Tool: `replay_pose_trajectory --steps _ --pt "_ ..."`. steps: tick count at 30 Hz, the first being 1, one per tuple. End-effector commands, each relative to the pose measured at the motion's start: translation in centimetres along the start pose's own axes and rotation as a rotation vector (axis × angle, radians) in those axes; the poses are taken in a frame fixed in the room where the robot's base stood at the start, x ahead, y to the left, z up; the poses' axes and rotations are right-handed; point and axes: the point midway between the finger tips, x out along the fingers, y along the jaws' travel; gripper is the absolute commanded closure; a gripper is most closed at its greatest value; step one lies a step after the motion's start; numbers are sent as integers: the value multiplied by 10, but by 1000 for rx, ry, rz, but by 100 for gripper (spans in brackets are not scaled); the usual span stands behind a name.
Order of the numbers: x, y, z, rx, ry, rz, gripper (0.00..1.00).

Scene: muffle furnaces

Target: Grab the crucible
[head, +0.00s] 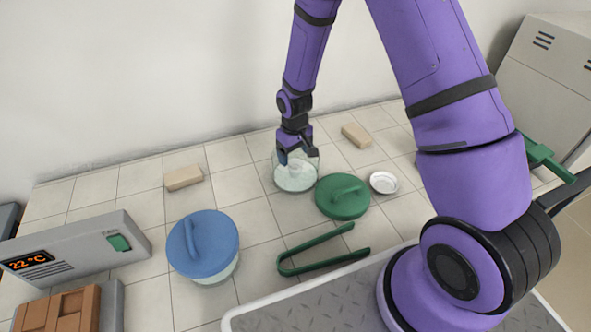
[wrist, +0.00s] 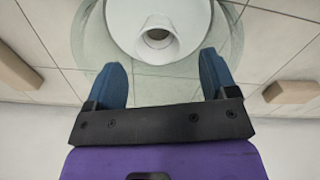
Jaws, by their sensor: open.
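The crucible (wrist: 157,43) is a small white cup seen from above in the wrist view, on a round white plate (wrist: 118,20) inside a clear glass vessel (wrist: 89,45). In the head view the glass vessel (head: 277,180) stands on the tiles, and my gripper hides much of its inside. My gripper (wrist: 162,62) is open, its two blue fingers spread and empty. The crucible lies just beyond the fingertips, roughly centred between them in the picture. In the head view my gripper (head: 297,158) is at the vessel's mouth.
A green lid (head: 342,198) and a small metal dish (head: 383,183) lie right of the vessel. Green tongs (head: 322,262) lie in front. A blue-lidded pot (head: 203,245) stands at left. Tan bricks (head: 183,178) (head: 356,135) lie on either side. A furnace panel (head: 75,255) reads 22 °C.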

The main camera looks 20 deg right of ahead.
Motion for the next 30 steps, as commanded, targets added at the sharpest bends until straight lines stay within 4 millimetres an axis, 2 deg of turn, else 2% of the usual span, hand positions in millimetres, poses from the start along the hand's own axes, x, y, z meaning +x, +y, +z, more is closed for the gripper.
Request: replay_pose_trajectory --steps 10,20,21,27,28,30 --pt "42 2 1 -1 -2 0 21" --pt "50 2 1 0 0 0 21" --pt "50 2 1 0 0 0 23" --pt "49 2 1 0 0 0 69" --pt "49 2 1 0 0 0 73" --pt "49 2 1 0 0 0 73"
